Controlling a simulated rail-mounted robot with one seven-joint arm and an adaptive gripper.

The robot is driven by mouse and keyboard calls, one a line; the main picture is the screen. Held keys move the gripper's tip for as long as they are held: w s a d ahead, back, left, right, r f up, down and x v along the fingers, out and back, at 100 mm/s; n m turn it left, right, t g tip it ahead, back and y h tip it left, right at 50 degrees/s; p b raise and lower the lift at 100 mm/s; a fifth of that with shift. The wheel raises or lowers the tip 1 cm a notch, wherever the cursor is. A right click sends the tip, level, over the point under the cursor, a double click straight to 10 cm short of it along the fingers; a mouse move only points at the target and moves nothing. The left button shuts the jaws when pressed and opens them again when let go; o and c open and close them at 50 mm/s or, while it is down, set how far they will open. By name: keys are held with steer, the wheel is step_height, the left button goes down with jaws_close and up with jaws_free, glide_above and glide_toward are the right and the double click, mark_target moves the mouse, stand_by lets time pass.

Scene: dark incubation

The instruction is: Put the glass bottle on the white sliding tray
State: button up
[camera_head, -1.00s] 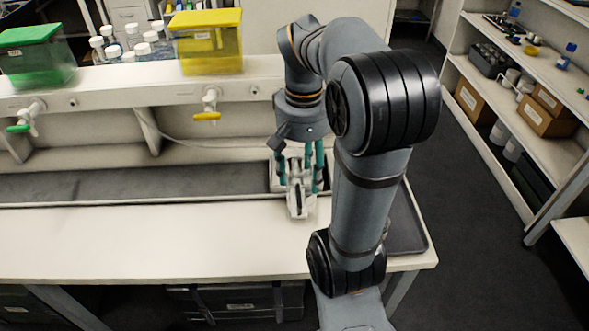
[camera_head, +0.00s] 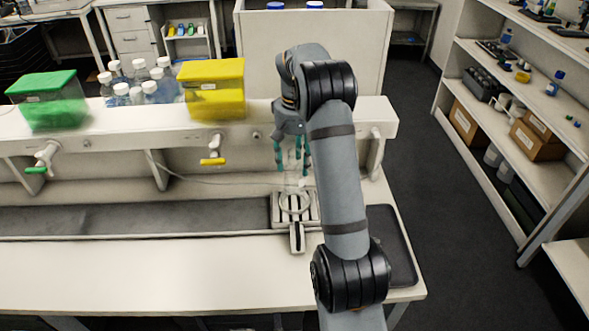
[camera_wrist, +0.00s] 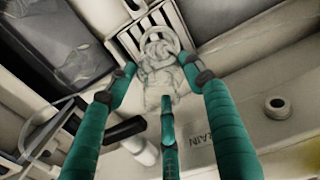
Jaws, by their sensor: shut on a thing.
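My gripper (camera_head: 292,165) has teal fingers pointing down and is shut on the clear glass bottle (camera_wrist: 160,88), which shows faintly between the fingertips in the wrist view. The bottle is hard to make out in the head view. A pale slotted tray (camera_head: 312,212) sits below my gripper at the right end of the sink trough, with a round ring on it and a handle part jutting towards the front. The slots also show at the top of the wrist view (camera_wrist: 132,42). I cannot tell whether the bottle touches the tray.
A white ledge with a yellow tap (camera_head: 212,160) and a green tap (camera_head: 37,169) runs behind the trough. A yellow box (camera_head: 215,104), a green box (camera_head: 48,115) and several bottles (camera_head: 145,85) stand on it. The front counter (camera_head: 150,275) is clear.

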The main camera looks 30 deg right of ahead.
mark_target(295, 152)
steer(key=f, duration=0.3)
steer(key=f+p, duration=0.1)
steer(key=f, duration=0.1)
steer(key=shift+s+a, duration=0.15)
steer(key=shift+s, duration=0.15)
steer(key=shift+w+f+p, duration=0.25)
steer(key=shift+f+p, duration=0.35)
steer(key=shift+p, duration=0.05)
steer(key=shift+f, duration=0.15)
steer(key=shift+f, duration=0.1)
steer(key=o, duration=1.7)
step_height(295, 152, up, 12)
steer(key=shift+r+b, duration=0.15)
steer(key=shift+b, duration=0.25)
